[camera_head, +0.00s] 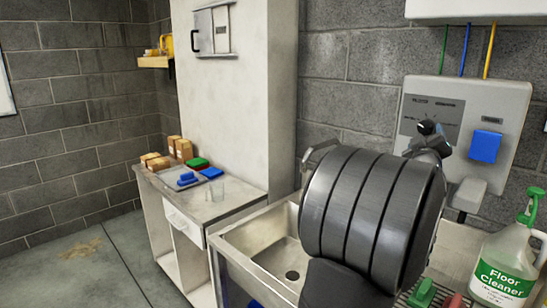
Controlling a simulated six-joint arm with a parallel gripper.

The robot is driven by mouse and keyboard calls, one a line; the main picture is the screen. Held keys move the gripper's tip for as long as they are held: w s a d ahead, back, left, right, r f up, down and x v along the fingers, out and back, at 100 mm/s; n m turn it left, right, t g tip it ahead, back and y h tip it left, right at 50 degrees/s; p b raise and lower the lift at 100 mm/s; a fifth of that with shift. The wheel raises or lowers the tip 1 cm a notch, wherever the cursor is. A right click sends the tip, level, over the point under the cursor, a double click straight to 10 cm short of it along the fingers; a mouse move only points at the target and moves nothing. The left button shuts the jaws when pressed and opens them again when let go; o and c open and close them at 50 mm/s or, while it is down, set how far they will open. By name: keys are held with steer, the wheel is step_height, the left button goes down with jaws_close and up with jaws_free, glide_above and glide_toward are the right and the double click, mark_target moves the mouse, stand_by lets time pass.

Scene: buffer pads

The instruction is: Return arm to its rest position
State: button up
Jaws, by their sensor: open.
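My arm's large dark ribbed link (370,215) fills the lower middle of the head view, in front of the sink and the right counter. A smaller dark and grey part of my arm (430,140) shows behind its upper right edge. I cannot make out the jaws of my gripper; the arm's own links seem to hide them. No held object shows.
A steel sink (262,238) lies left of my arm. The left counter bears a grey tray with blue pads (187,180), a green pad (197,162) and a glass (217,190). A floor cleaner jug (505,268) and wall machine (465,110) stand right.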

mark_target(425, 129)
steer(key=shift+x, duration=2.6)
steer(key=shift+s, duration=0.1)
steer(key=v, duration=1.7)
steer(key=x, duration=1.7)
steer(key=shift+a+f, duration=0.1)
steer(key=shift+f, duration=0.05)
steer(key=shift+w, duration=0.25)
steer(key=m+h, duration=0.1)
steer(key=m, duration=0.2)
steer(key=m+h, duration=0.2)
steer(key=m, duration=0.1)
steer(key=m+g+h, duration=0.1)
steer(key=m, duration=0.2)
steer(key=m+g+h, duration=0.1)
steer(key=m, duration=0.2)
steer(key=shift+a+h, duration=0.1)
steer(key=shift+h, duration=0.2)
steer(key=shift+s+a+f+m, duration=0.15)
steer(key=shift+s+m, duration=0.05)
steer(key=shift+m, duration=0.2)
steer(key=shift+v, duration=1.5)
